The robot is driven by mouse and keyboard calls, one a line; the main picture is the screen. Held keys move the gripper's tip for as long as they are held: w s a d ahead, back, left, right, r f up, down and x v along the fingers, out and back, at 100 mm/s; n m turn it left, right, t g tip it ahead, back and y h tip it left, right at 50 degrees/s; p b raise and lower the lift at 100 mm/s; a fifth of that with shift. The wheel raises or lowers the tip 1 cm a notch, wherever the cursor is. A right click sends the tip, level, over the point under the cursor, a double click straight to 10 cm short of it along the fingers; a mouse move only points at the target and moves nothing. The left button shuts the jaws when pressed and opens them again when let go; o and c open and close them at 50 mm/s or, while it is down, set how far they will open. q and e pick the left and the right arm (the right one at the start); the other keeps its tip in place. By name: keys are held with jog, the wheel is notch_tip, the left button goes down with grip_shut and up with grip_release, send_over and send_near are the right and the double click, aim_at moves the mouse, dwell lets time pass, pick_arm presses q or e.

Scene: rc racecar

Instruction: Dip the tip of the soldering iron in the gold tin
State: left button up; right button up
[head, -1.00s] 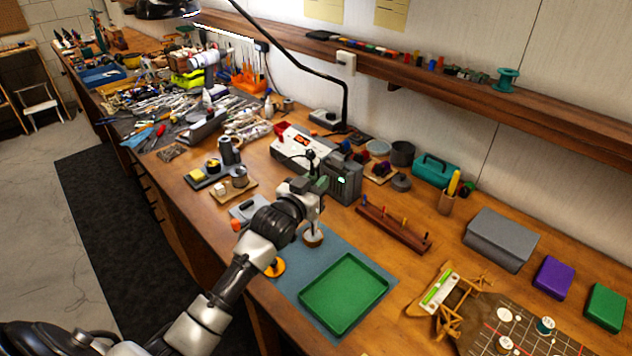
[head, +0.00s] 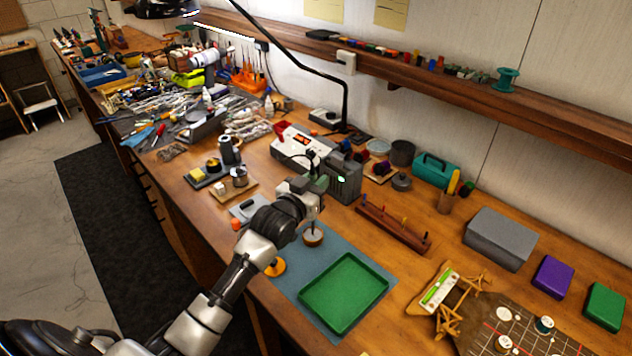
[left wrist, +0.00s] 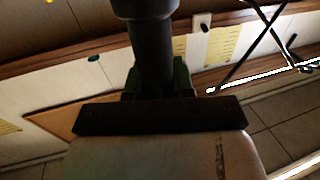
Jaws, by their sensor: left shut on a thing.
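My left gripper (head: 314,190) is over the blue mat and is shut on the soldering iron. In the left wrist view, the iron's dark round handle (left wrist: 151,45) stands between the fingers. In the head view, a thin part of the iron points down from the gripper toward a small round tin (head: 313,241) with a brownish-gold side and a pale top. The tip is right over or at the tin's top; I cannot tell whether it touches. The tin stands on the mat behind the green tray. My right gripper is not in view.
The green tray (head: 345,326) lies on the blue mat (head: 350,247). The soldering station (head: 344,182) stands behind my gripper. An orange round thing (head: 275,267) sits at the mat's left edge. A wooden rack (head: 393,229) stands to the right.

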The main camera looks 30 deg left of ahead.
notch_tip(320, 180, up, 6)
jog(key=p, duration=0.5)
jog(key=shift+p, duration=0.4)
